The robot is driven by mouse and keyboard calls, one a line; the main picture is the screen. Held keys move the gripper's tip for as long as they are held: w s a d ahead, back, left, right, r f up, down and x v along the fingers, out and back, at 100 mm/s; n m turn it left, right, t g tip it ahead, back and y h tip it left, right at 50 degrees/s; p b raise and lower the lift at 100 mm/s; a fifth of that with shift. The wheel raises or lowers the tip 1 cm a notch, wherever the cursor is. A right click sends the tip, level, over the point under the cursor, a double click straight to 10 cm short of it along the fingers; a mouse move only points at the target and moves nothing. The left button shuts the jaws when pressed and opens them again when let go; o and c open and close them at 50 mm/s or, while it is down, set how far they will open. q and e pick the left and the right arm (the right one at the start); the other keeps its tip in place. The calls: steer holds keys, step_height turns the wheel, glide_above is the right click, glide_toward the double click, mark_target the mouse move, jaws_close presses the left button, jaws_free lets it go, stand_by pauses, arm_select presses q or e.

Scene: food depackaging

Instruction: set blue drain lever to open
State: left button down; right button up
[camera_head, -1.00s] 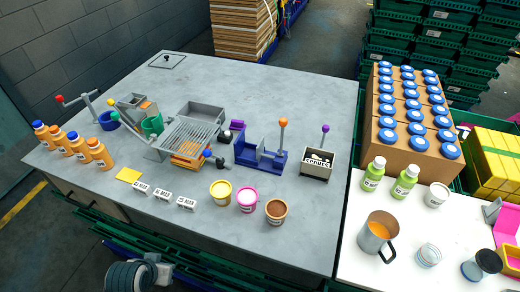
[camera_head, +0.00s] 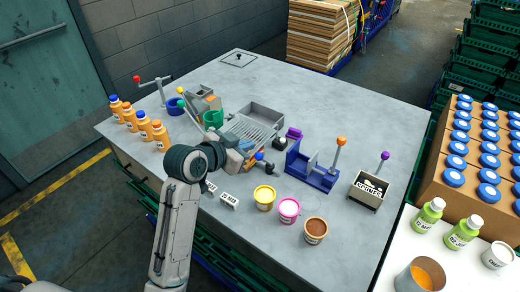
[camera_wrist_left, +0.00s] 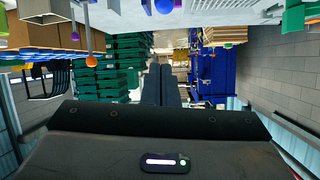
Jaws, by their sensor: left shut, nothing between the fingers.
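The blue drain lever (camera_head: 260,156) shows as a blue ball knob at the front right of the grey grated drain unit (camera_head: 255,128). My left gripper (camera_head: 246,158) reaches in from the left, shut and empty, with its tips close to the left of the blue knob. I cannot tell whether they touch. The gripper and wrist hide part of the drain unit's front. In the left wrist view the two dark fingers (camera_wrist_left: 161,82) are together, and a blue ball (camera_wrist_left: 163,6) shows at the top edge, beyond them. My right gripper is not in view.
Yellow (camera_head: 264,197), pink (camera_head: 288,209) and brown (camera_head: 315,229) tubs stand in front. A blue-purple press (camera_head: 312,170) with an orange-knobbed handle stands to the right, beside a labelled box (camera_head: 368,190). Orange bottles (camera_head: 143,125) line the left edge. The back right tabletop is clear.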

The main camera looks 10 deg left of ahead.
arm_select(q)
steer(key=w, duration=0.1)
steer(key=p, duration=0.4)
glide_above(259, 154)
steer(key=w+d, duration=0.2)
step_height(259, 154, down, 3)
steer(key=f, duration=0.1)
steer(key=s+a+f+p, duration=0.1)
steer(key=p, duration=0.1)
steer(key=shift+s+a+f, duration=0.3)
steer(key=shift+f, duration=0.1)
steer(key=shift+s+a+f, duration=0.25)
steer(key=shift+s+f, duration=0.05)
steer(key=shift+s, duration=0.1)
steer(key=shift+w+f, duration=0.1)
steer(key=shift+f, duration=0.05)
steer(key=shift+d, duration=0.1)
